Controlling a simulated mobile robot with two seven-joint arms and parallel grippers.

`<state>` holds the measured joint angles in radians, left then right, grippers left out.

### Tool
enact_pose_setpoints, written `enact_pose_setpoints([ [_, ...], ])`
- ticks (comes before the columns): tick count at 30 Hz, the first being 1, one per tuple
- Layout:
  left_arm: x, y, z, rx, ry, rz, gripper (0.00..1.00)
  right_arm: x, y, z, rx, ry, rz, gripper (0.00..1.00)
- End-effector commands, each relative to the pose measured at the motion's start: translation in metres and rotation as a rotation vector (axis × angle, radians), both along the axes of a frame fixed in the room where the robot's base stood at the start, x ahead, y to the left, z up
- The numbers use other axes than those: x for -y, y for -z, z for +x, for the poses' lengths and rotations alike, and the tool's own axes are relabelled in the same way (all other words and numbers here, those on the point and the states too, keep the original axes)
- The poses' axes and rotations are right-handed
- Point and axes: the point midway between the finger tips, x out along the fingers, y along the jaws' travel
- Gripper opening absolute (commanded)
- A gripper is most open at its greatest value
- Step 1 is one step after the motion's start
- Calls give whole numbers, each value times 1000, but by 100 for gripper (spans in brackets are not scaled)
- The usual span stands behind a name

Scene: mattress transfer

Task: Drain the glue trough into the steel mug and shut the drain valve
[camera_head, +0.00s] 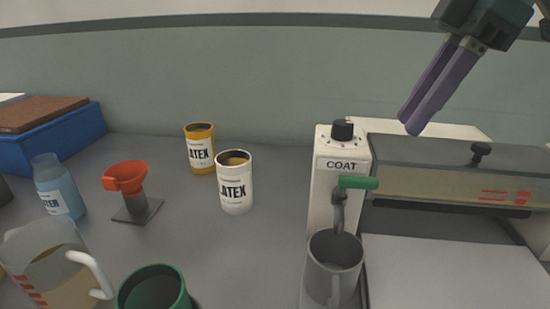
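The coating machine (320,185), marked COAT, stands right of centre with a black knob on top. Its glue trough (440,172) shows a tan band behind a clear front with red marks. The drain valve's green handle (358,183) points sideways to the right above a grey spout. The steel mug (335,266) stands under the spout, its handle toward me; its inside looks dark and I cannot tell what it holds. My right gripper (412,127) hangs above the machine at upper right, apart from the valve; its purple fingers appear close together with nothing visible between them. My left gripper is out of view.
At left are an orange funnel cup (127,178) on a stand, a blue bottle (58,190), a clear jug (48,262), a green container (153,290) and a blue box (62,137).

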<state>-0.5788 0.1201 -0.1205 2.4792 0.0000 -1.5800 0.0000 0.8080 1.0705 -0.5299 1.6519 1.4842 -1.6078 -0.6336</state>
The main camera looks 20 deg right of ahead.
Motion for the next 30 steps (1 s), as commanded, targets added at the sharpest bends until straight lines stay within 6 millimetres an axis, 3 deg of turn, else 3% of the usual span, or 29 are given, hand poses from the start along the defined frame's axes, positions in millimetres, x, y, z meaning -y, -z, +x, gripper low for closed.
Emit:
enact_pose_setpoints([
  [9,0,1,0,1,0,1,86,-20,54,11,-5,-1,2,29],
  [15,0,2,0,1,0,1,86,-28,78,16,-3,0,-1,29],
  [26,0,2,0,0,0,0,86,-30,84,18,0,-1,-1,29],
  [30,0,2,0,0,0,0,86,-30,83,18,-1,0,-1,13],
])
